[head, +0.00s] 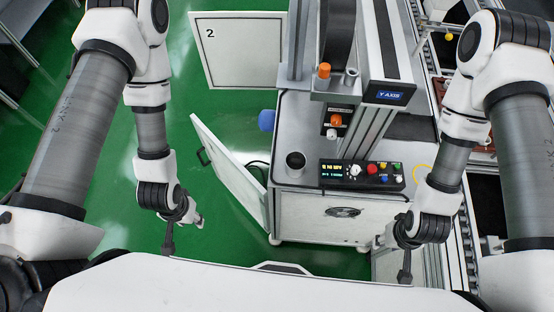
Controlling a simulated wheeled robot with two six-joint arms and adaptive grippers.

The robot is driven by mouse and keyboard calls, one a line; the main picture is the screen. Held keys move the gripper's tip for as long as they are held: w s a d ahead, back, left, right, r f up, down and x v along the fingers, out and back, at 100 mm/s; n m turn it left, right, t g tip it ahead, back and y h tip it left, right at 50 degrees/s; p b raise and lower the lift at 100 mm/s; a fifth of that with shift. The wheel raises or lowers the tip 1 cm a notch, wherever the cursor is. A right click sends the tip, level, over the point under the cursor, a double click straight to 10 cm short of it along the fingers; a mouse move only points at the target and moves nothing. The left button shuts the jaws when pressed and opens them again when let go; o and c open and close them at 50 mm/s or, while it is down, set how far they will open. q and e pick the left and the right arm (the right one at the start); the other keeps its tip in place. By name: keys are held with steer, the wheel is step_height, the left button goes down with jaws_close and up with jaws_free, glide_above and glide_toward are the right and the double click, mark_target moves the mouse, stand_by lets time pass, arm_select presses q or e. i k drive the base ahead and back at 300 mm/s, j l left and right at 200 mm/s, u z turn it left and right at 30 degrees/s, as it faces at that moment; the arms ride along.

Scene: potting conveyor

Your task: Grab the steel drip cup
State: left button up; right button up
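A small round cup with a dark inside, which looks like the steel drip cup (295,161), stands upright on the grey top of the machine (284,130), near its front left corner. My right gripper (405,272) points down at the lower right, in front of the machine and apart from the cup. My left gripper (169,242) points down over the green floor, to the left of the machine and well away from the cup. Both grippers show small and edge-on, so I cannot tell whether their fingers are open or shut. I see nothing held in either.
A control panel (362,174) with a display and coloured buttons sits right of the cup. The "Y AXIS" gantry (390,92) rises behind it. An open white door (228,170) stands left of the machine. A roller conveyor (466,235) runs along the right. Green floor is free at left.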

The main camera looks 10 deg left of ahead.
mark_target(295, 162)
steer(key=k+z, duration=0.35)
steer(key=k+l+z, duration=0.45)
steer(key=z, duration=0.2)
steer(key=k, duration=0.1)
